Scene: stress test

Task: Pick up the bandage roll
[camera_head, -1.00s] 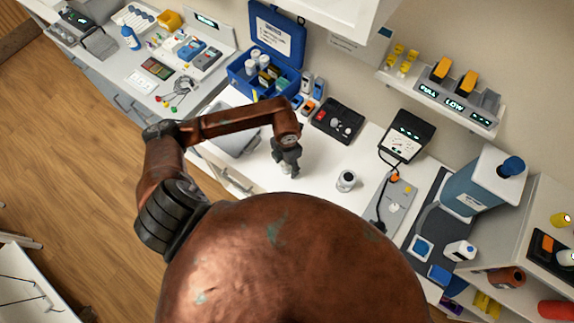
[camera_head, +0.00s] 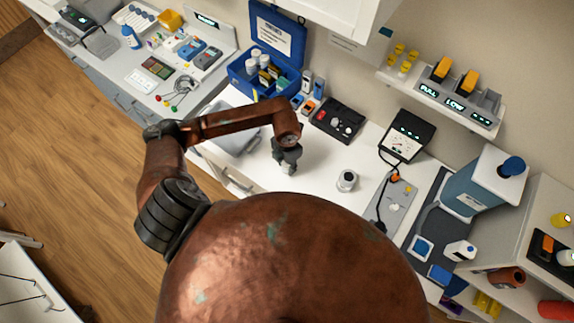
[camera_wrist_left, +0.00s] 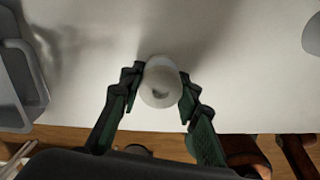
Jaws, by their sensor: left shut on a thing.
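The bandage roll is a small white cylinder standing on the white counter (camera_head: 318,178). In the head view my left gripper (camera_head: 287,160) points down over the counter and hides most of the roll. My right gripper is in neither view.
A silver-white round container (camera_head: 346,181) stands to the right of the gripper. A grey tray (camera_head: 237,135) lies to the left. Behind are an open blue case (camera_head: 262,78) and a black control box (camera_head: 338,122). The counter around the roll is clear.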

